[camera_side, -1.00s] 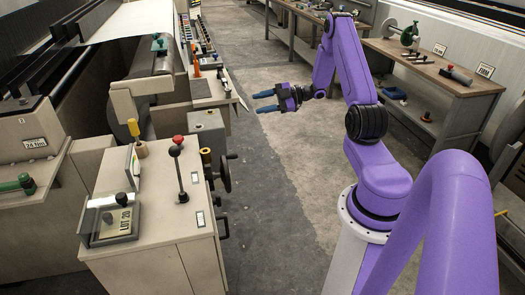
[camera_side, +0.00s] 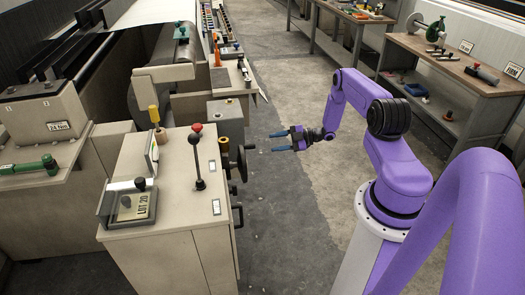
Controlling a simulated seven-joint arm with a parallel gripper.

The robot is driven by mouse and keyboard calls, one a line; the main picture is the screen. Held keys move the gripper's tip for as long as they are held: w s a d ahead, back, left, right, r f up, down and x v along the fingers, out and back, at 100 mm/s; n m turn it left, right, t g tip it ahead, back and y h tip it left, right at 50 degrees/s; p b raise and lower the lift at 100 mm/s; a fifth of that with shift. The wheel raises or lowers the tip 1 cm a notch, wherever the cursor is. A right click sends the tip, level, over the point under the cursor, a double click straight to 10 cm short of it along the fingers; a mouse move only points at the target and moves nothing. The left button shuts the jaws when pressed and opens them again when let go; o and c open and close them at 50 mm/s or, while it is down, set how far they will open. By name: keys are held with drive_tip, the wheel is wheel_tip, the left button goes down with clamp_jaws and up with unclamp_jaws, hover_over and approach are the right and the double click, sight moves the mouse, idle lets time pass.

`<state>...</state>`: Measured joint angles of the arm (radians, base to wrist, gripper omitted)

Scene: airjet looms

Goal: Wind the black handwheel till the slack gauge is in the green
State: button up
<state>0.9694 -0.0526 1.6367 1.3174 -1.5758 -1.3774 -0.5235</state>
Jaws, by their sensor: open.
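The black handwheel (camera_side: 242,162) is mounted on the right side of the loom's end cabinet, seen nearly edge-on, with a handle knob sticking out to the right. My gripper (camera_side: 277,141) is open and empty, with blue fingers pointing left toward the handwheel. It is a short gap to the right of the wheel and not touching it. I cannot make out a slack gauge with a green zone; a small upright panel (camera_side: 152,153) on the cabinet top is turned edge-on, so its face is unreadable.
A black pull handle (camera_side: 238,215) juts out below the wheel. A workbench (camera_side: 470,83) stands at right. The aisle floor between is clear.

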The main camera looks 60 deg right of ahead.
drive_tip(key=x, duration=0.8)
drive_tip(key=shift+w+a, duration=0.2)
drive_tip(key=shift+w, duration=0.05)
drive_tip(key=c, duration=0.9)
drive_tip(key=shift+o, duration=0.2)
drive_tip(key=shift+f, duration=0.1)
